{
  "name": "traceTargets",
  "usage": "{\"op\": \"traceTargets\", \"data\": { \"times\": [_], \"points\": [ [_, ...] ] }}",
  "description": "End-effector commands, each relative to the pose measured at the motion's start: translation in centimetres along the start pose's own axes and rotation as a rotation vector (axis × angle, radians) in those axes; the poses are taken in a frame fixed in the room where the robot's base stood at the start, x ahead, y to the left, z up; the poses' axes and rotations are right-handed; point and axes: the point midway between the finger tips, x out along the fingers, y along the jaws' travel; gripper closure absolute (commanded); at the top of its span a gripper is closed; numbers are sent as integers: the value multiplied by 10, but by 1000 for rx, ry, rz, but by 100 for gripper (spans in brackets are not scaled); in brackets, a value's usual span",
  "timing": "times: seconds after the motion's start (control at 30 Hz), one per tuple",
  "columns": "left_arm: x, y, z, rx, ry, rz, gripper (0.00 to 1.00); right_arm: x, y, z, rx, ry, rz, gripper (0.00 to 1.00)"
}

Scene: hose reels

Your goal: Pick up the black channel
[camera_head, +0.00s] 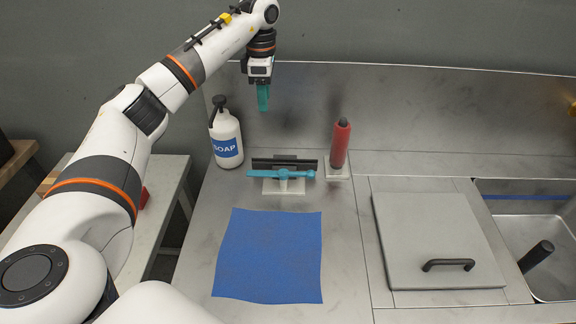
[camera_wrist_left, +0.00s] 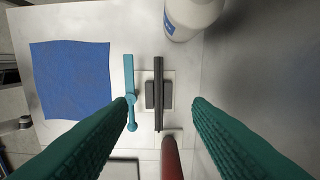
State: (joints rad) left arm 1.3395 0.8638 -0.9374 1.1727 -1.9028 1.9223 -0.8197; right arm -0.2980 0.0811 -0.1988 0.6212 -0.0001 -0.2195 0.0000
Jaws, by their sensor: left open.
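The black channel (camera_head: 300,163) is a long, thin dark bar lying across a small pale holder (camera_head: 284,187) on the metal counter. In the left wrist view the channel (camera_wrist_left: 158,75) runs up and down the picture, with a short dark block on each side of it. A teal tool (camera_head: 281,174) lies beside it, on the near side in the head view. My left gripper (camera_head: 263,98) points down in the air above and behind the channel, apart from it. Its teal fingers are wide apart and empty in the left wrist view. My right gripper is not in view.
A white soap bottle (camera_head: 227,139) stands left of the holder and a red cylinder (camera_head: 340,146) stands right of it. A blue cloth (camera_head: 268,256) lies in front. A grey lid (camera_head: 436,235) with a black handle and a sink (camera_head: 540,240) are at the right.

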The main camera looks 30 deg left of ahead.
Motion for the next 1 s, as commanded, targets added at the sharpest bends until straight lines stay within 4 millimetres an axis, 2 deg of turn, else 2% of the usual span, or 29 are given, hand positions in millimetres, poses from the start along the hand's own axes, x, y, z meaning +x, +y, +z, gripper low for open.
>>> {"op": "traceTargets", "data": {
  "times": [0.03, 0.23, 0.53, 0.67, 1.0],
  "points": [
    [10, 0, 0, -1, 0, 0, 55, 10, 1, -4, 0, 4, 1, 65],
    [38, 0, 0, 0, 0, 0, 55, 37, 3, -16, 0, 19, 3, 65],
    [79, 0, 0, 0, 0, -1, 55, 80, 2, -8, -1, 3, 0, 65],
    [88, 0, 0, 0, 0, 0, 55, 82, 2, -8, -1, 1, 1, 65],
    [140, 0, 0, 0, -1, 2, 55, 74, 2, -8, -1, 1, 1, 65]
  ]
}}
